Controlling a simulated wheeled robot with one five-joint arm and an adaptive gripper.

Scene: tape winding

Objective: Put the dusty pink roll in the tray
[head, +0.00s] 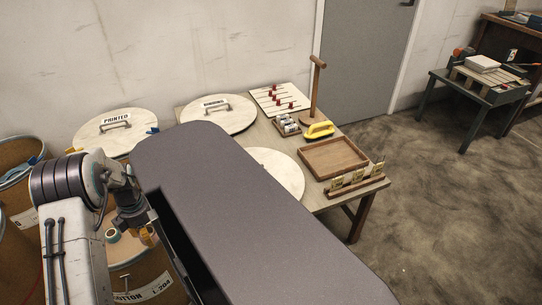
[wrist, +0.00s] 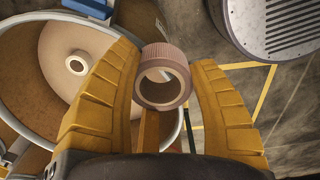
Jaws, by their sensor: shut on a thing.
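The dusty pink roll (wrist: 166,54) is a short ring with a ribbed outside and an open hole. In the wrist view it sits between the yellow fingers of my gripper (wrist: 165,82), which is shut on it. In the head view my gripper (head: 148,236) hangs low at the left, above the drums and left of the table; the roll cannot be made out clearly there. The tray (head: 333,160) is a shallow brown wooden box, empty, at the right side of the table.
A teal roll (head: 112,235) shows beside my gripper. An open drum (wrist: 95,140) holds a cream spool (wrist: 76,64). Around the tray are a yellow-handled tool (head: 319,130), a card rack (head: 357,181) and a wooden post (head: 315,90). Round lids lie on the table's left.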

